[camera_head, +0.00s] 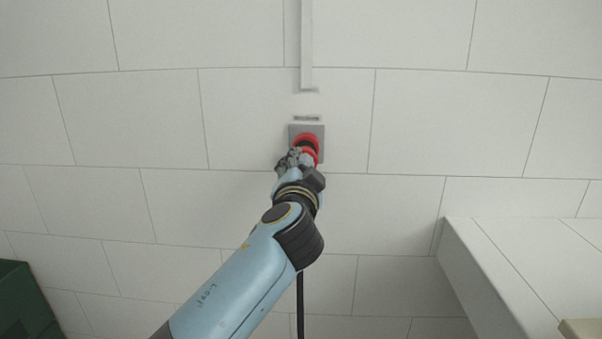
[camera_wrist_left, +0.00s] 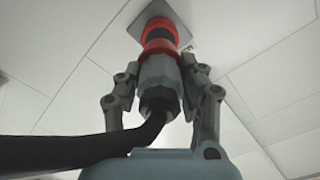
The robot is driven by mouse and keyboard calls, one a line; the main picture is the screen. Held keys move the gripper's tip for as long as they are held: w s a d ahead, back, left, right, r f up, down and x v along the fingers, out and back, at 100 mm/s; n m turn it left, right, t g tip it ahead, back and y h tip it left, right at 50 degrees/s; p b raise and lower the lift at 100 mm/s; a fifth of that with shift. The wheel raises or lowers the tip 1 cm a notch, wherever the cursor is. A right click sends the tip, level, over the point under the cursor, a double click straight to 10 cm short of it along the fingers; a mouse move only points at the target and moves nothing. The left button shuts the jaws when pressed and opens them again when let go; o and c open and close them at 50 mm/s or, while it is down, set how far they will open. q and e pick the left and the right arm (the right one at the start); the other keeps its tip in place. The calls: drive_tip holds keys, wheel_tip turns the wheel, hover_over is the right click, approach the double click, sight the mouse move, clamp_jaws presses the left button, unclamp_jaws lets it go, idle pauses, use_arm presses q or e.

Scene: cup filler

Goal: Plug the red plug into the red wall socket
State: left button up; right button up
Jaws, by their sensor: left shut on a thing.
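The red wall socket (camera_head: 306,137) sits on a square grey plate on the tiled wall, near the top middle of the head view. It also shows at the top of the left wrist view (camera_wrist_left: 160,23). My left gripper (camera_head: 299,158) is shut on the plug (camera_wrist_left: 158,72), which has a grey body, a red collar and a black cable. The plug points at the socket and is lined up with it. A dark band shows between the two red parts; I cannot tell how far the plug is in. My right gripper is not in view.
A grey vertical conduit (camera_head: 306,45) runs down the wall above the socket, with a small label (camera_head: 306,118) between. A pale ledge (camera_head: 490,270) juts out at the lower right. A dark green box (camera_head: 20,300) stands at the lower left. The wall around the socket is clear.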

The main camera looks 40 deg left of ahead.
sight(303, 163)
use_arm(q)
drive_tip(key=shift+x, duration=1.6)
drive_tip(key=shift+a, duration=0.1)
drive_tip(key=shift+b, duration=0.55)
idle(0.8)
drive_tip(key=shift+w+a, duration=0.25)
drive_tip(key=shift+w, duration=0.15)
idle(0.4)
drive_tip(key=o, duration=1.4)
drive_tip(key=shift+c, duration=0.2)
drive_tip(key=shift+s+d+f, duration=0.1)
drive_tip(key=shift+s+d, duration=0.05)
drive_tip(key=shift+s, duration=0.05)
drive_tip(key=v, duration=0.7)
drive_tip(key=shift+d, duration=0.1)
